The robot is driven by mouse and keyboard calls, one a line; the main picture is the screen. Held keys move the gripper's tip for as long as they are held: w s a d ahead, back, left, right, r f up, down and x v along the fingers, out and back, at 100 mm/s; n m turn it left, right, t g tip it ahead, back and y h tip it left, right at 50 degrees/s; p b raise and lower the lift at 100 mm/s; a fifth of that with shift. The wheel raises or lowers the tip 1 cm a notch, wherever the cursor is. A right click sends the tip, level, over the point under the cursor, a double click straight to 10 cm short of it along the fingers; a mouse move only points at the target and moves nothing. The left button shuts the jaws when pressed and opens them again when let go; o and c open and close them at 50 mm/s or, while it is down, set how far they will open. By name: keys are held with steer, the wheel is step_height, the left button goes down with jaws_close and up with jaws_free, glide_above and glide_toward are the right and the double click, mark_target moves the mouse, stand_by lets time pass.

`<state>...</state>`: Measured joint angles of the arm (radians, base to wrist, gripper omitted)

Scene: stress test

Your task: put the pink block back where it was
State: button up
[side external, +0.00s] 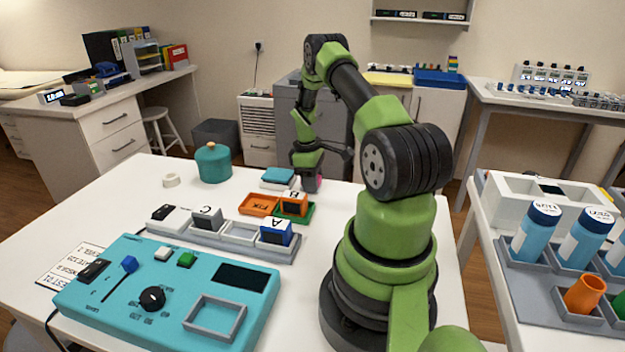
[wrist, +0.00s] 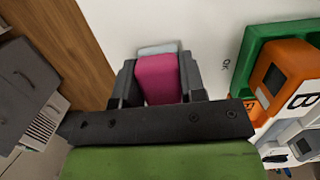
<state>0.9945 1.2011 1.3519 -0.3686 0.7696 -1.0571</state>
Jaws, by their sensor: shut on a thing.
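The pink block (wrist: 157,80) sits between the two fingers of my gripper (wrist: 157,88) in the wrist view. The gripper is shut on it. In the side view only a small bit of the pink block (side external: 312,185) shows below my gripper (side external: 309,176), near the table's far edge. I cannot tell whether the block touches the table. A teal-topped block with a pale lower part (side external: 279,177) lies just left of it. A pale grey-blue surface (wrist: 158,48) shows just past the block in the wrist view.
An orange block marked B (side external: 294,203) sits on a green tray (side external: 308,217), beside an orange tray (side external: 252,209). A grey rack (side external: 281,256) holds blocks marked C and A with an empty slot between. A teal console (side external: 195,300) fills the front. A teal pot (side external: 213,165) stands behind.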

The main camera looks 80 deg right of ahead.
steer(key=o, duration=1)
steer(key=shift+c, duration=0.2)
step_height(320, 180, up, 12)
steer(key=w, duration=0.2)
steer(key=w+a+r+t+h, duration=0.1)
steer(key=w+a+r, duration=0.1)
steer(key=a+r, duration=0.25)
steer(key=w+a+r+t, duration=0.1)
steer(key=w+a+r, duration=0.2)
steer(key=a+r, duration=0.15)
steer(key=s+a+r+m+t, duration=0.1)
steer(key=s+a+r+t, duration=0.1)
steer(key=a+r, duration=0.35)
steer(key=s+a+r+m+t+y, duration=0.1)
steer(key=a+r, duration=0.1)
steer(key=a, duration=0.6)
steer(key=s+a+r+m+t, duration=0.1)
steer(key=s+a+r+t, duration=0.15)
steer(key=a, duration=0.35)
steer(key=s+a+m+t+y, duration=0.1)
steer(key=s+a+y, duration=0.1)
steer(key=s+a, duration=0.4)
steer(key=shift+a, duration=0.15)
